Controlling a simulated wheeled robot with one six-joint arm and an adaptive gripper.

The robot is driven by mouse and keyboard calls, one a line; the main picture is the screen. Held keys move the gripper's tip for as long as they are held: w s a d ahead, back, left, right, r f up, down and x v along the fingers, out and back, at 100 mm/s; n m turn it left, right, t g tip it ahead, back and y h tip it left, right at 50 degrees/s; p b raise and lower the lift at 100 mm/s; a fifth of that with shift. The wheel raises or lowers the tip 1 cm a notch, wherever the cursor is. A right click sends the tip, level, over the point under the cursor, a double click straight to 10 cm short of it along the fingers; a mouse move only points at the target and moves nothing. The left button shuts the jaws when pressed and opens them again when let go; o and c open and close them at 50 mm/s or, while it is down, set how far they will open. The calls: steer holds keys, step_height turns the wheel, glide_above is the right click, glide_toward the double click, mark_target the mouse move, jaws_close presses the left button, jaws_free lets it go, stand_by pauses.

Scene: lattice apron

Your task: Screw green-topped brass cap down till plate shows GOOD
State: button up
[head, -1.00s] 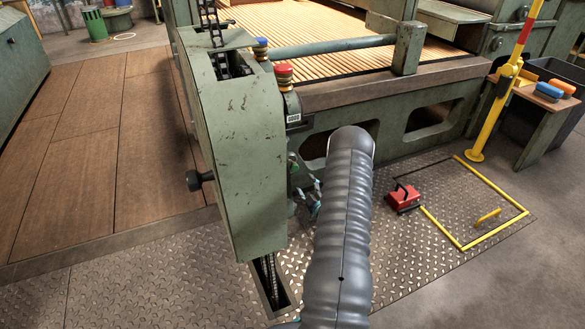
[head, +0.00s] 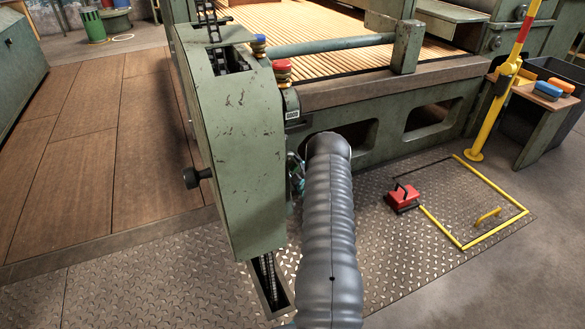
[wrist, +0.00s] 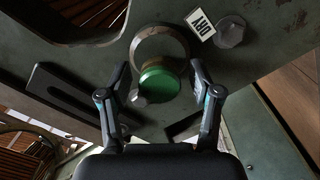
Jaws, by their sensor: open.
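The green-topped cap (wrist: 160,84) shows in the wrist view as a round green disc in front of a dull metal ring (wrist: 183,44) on the grey-green machine face. How far down the cap sits cannot be told. My gripper (wrist: 158,70) is open, with one finger on each side of the cap and visible gaps between. A small white plate (wrist: 200,24) lies beside the ring, tilted in the picture; its lettering is partly readable at best. In the head view a small pale plate (head: 292,114) is too small to read, and my arm hides the cap.
A bolt head (wrist: 230,32) and a dark slotted bar (wrist: 62,98) flank the ring. The green housing (head: 240,150) stands left of my arm, with a red knob (head: 282,70) above.

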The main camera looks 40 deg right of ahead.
steer(key=shift+c, duration=0.2)
steer(key=c, duration=1.1)
steer(key=m, duration=0.3)
steer(key=shift+m, duration=0.4)
steer(key=m, duration=0.7)
steer(key=shift+m, duration=1.8)
